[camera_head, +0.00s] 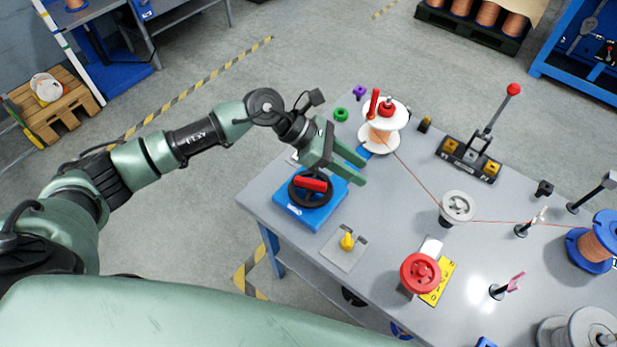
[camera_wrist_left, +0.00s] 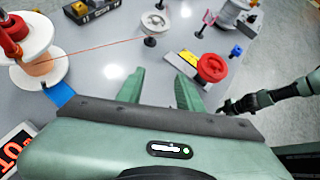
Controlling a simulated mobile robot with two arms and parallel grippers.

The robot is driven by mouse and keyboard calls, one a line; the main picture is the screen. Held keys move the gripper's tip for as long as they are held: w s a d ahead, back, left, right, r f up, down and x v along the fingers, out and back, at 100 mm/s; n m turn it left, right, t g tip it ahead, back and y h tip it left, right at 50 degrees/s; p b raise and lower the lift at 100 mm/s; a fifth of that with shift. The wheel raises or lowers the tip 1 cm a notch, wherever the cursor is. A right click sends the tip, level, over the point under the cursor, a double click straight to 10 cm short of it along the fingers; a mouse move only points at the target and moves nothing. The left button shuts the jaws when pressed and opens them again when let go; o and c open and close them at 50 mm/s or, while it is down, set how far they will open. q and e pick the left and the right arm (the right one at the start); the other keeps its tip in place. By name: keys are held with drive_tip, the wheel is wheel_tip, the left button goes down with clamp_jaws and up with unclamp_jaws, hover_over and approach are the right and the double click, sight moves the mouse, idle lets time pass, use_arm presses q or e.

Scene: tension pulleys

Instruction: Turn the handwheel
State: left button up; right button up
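A black handwheel (camera_head: 297,195) with a red grip (camera_head: 311,184) sits on a blue base (camera_head: 311,214) at the near left corner of the grey table. My left gripper (camera_head: 361,170) is open and empty. It hangs just above and to the right of the black wheel in the head view, apart from it. Its two green fingers also show in the left wrist view (camera_wrist_left: 160,80), spread with nothing between them. The handwheel is not visible in the left wrist view. A green and black arm at the right of that view appears to be my right arm; its finger opening is unclear.
A red wheel (camera_head: 420,272) stands near the table's front by a yellow card (camera_head: 438,284). A white spool (camera_head: 384,137) feeds copper wire to a grey pulley (camera_head: 457,206). A plate with a yellow knob (camera_head: 347,242) lies right of the blue base.

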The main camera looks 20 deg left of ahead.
sight(309, 180)
use_arm(q)
drive_tip(key=a+f+m+y, duration=0.1)
drive_tip(key=a+y, duration=0.1)
drive_tip(key=a, duration=0.2)
drive_tip(key=w+a+f+y, duration=0.1)
drive_tip(key=a+y, duration=0.1)
drive_tip(key=a, duration=0.3)
drive_tip(key=a+f+m+g+y, duration=0.1)
drive_tip(key=a+f+y, duration=0.1)
drive_tip(key=a, duration=0.2)
drive_tip(key=shift+w+a+f+m, duration=0.1)
drive_tip(key=shift+w+a+m, duration=0.1)
drive_tip(key=shift+a+m, duration=0.15)
drive_tip(key=p+x, duration=0.2)
drive_tip(key=x, duration=0.5)
drive_tip(key=shift+d+f, duration=0.1)
drive_tip(key=shift+f, duration=0.25)
clamp_jaws()
